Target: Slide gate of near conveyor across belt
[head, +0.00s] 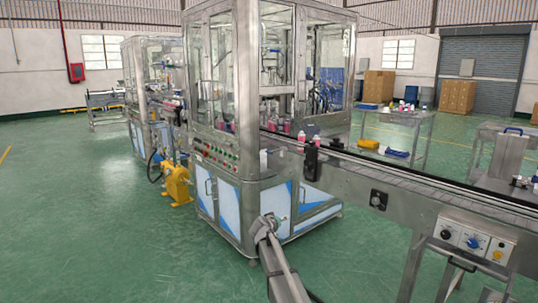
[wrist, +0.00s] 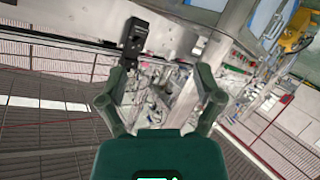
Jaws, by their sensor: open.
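The near conveyor (head: 345,178) runs from the glass-walled machine toward the right edge in the head view. A black block-like fitting (head: 311,160) sits on its near side by the machine; I cannot tell whether it is the gate. A similar black fitting shows upper left in the wrist view (wrist: 134,38). Bottles with pink contents (head: 302,138) stand on the belt near the machine. My gripper (wrist: 164,82) is open, with its two green fingers apart and nothing between them. In the head view my arm rises from the bottom, below the conveyor and in front of the machine.
The machine (head: 225,160) with its cabinet doors stands left of the conveyor. A control panel with knobs (head: 472,241) hangs under the conveyor at right. A yellow motor unit (head: 177,183) is on the floor at left. The green floor in front is clear.

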